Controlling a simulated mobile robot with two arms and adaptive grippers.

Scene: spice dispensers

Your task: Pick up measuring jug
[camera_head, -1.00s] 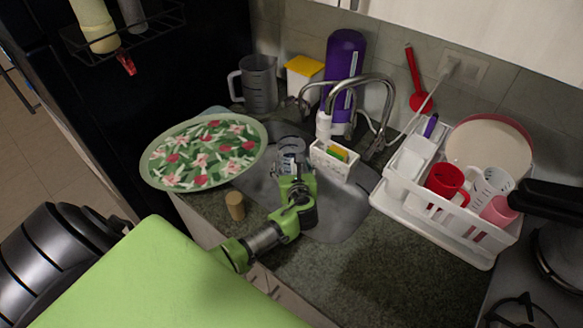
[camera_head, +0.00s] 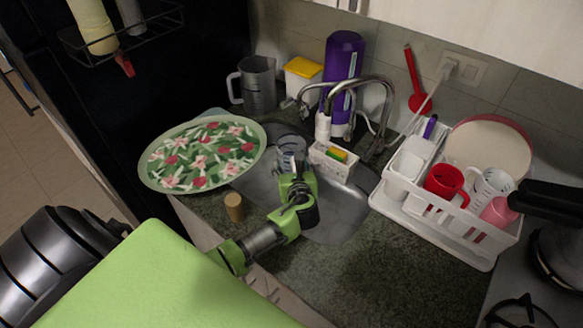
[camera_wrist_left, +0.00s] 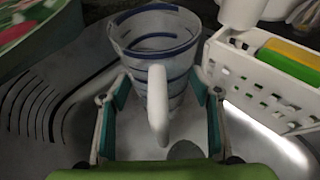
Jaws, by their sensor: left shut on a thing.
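The jug (camera_head: 291,147) is a pale see-through vessel with blue bands and a white handle. It is at the sink, and it also shows upright in the left wrist view (camera_wrist_left: 155,40). My left gripper (camera_head: 294,172) is shut on this jug. In the left wrist view, its fingers (camera_wrist_left: 157,100) lie on both sides of the jug's body, with the handle facing the wrist. Whether the jug's base touches the sink is hidden. My right gripper is not in view.
A white sponge caddy (camera_head: 333,160) stands close right of the jug. A floral tray (camera_head: 150,176) lies to the left. A grey pitcher (camera_head: 257,88), faucet (camera_head: 388,105) and purple bottle (camera_head: 345,60) stand behind. A dish rack (camera_head: 470,250) is at right; a cork (camera_head: 234,207) is nearer.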

